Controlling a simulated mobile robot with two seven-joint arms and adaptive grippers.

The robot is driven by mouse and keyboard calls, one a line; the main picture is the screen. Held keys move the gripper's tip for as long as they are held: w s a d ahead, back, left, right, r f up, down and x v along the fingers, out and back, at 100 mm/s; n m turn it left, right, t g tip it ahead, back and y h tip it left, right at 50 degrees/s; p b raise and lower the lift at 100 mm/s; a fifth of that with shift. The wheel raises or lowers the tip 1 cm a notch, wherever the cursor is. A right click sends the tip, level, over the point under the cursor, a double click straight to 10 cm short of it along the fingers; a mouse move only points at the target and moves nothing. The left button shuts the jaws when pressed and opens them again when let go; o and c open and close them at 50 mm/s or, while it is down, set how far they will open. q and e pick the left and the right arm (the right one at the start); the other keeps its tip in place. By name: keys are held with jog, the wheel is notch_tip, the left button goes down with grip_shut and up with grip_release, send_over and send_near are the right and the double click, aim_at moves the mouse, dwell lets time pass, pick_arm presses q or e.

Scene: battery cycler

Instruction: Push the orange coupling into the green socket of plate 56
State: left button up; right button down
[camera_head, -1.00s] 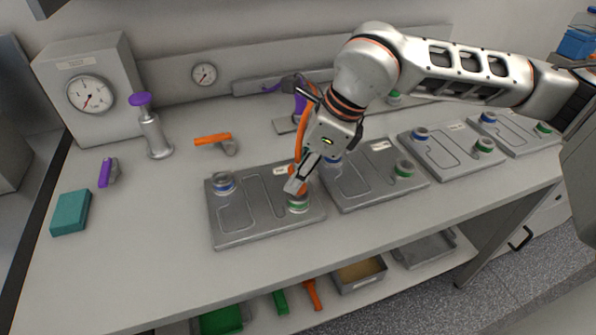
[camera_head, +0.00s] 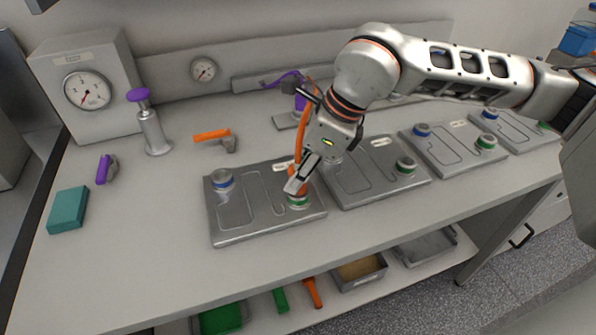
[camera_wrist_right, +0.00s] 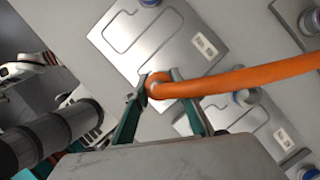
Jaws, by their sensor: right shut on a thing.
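My right gripper (camera_head: 296,184) is shut on the orange coupling (camera_head: 292,171), right over the green socket (camera_head: 299,201) of the nearest left plate (camera_head: 235,232). The plate's label (camera_head: 281,168) is too small to read. The coupling's lower end is at the socket, but the fingers hide how deep it sits. In the right wrist view, the coupling (camera_wrist_right: 159,86) is between my fingertips (camera_wrist_right: 158,82), with its orange hose (camera_wrist_right: 245,78) running right. The green socket is hidden there, beneath the coupling.
More plates (camera_head: 372,187) lie close on the right. The table's front left is clear.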

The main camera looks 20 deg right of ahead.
jog(key=shift+f, duration=0.2)
jog(key=c, duration=1.6)
grip_release()
jog(key=o, duration=0.4)
jog(key=shift+c, duration=0.2)
jog(key=v, duration=1.2)
